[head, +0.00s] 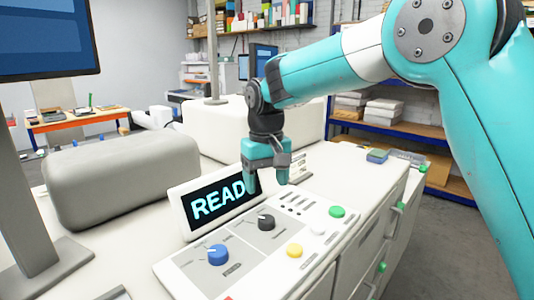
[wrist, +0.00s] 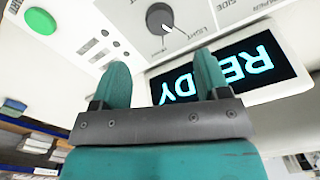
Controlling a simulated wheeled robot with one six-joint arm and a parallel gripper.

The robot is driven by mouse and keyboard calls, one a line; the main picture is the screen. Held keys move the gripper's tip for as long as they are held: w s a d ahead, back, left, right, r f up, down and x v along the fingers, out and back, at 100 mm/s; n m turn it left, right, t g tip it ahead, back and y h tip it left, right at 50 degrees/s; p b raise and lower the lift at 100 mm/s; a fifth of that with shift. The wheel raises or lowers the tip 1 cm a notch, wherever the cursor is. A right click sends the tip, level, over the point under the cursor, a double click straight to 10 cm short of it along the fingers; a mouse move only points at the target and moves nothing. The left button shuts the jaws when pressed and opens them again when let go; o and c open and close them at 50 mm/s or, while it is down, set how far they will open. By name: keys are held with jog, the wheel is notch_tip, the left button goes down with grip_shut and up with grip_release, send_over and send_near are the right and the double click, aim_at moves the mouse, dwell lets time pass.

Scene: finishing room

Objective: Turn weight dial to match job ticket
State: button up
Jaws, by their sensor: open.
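The control panel (head: 240,250) carries a black dial (head: 266,222) and a blue dial (head: 218,254), each with a pale pointer. In the wrist view the black dial (wrist: 159,17) sits beyond the fingertips, beside printed text that reads like "LIGHT". My gripper (head: 267,187) is open and empty, fingers pointing down, above and behind the black dial; it also shows in the wrist view (wrist: 163,72). A display (head: 205,207) reads "READY", its last letter hidden by my gripper. A small printed card (head: 299,164) stands behind my gripper, too small to read.
The panel has a green button (head: 337,211), a yellow button (head: 294,250) and a white button (head: 318,229). A grey padded block (head: 120,175) is at left.

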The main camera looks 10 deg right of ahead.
notch_tip(320, 180, up, 8)
dwell(0.5)
jog(key=s+d+f+n+y, duration=0.1)
jog(key=s+f, duration=0.3)
jog(key=s, duration=1.1)
jog(key=s+f+n+y, duration=0.3)
jog(key=s+f, duration=0.1)
jog(key=s, duration=1.1)
jog(key=shift+d+f+n, duration=0.3)
jog(key=shift+d+f, duration=0.1)
